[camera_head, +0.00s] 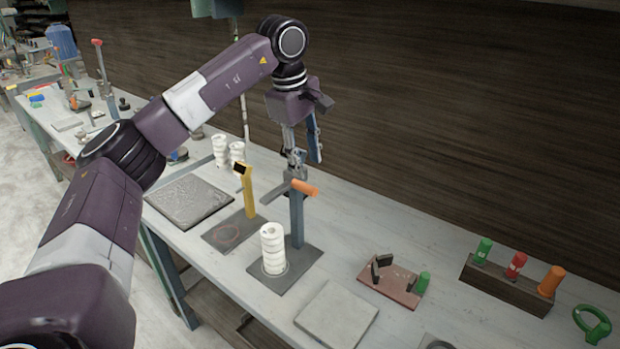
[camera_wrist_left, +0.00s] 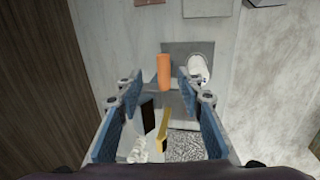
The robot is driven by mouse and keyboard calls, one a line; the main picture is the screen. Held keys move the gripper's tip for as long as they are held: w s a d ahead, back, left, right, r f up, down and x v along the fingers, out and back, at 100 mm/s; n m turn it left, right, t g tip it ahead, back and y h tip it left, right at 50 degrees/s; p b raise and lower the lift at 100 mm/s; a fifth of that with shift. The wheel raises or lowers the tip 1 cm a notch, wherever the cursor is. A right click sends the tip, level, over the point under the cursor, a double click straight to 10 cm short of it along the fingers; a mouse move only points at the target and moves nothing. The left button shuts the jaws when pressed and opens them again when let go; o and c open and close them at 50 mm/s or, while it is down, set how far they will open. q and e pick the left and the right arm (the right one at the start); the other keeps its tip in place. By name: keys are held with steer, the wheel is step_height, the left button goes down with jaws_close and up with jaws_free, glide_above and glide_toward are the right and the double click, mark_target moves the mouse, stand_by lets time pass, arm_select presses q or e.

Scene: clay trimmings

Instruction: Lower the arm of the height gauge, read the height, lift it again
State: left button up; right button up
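The height gauge appears to be the blue-grey column (camera_head: 296,217) on a dark base plate (camera_head: 291,276). An orange grip (camera_head: 305,187) sits at its top, on a grey arm reaching left. A stack of white rings (camera_head: 272,250) stands upright on the base, below the arm. My left gripper (camera_head: 303,158) is open and empty, pointing down just above the orange grip. In the left wrist view the orange grip (camera_wrist_left: 163,72) shows between the spread fingers, with no contact visible. No height reading is legible. My right gripper is not in view.
A yellow post (camera_head: 249,194) with a black display stands left of the gauge on a dark plate. White ring stacks (camera_head: 220,150) and a textured slab (camera_head: 190,199) lie farther left. A grey tile (camera_head: 337,316), a reddish fixture (camera_head: 391,281) and a wooden rack (camera_head: 505,285) lie right.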

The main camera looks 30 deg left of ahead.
mark_target(306, 185)
arm_select(q)
steer(key=x, duration=0.2)
steer(key=p+x, duration=0.1)
steer(key=x, duration=0.1)
steer(key=a+p+x, duration=0.1)
steer(key=x, duration=0.2)
steer(key=shift+s+f, duration=0.15)
steer(key=shift+s, duration=0.15)
steer(key=shift+c, duration=0.6)
steer(key=c, duration=0.8)
jaws_close()
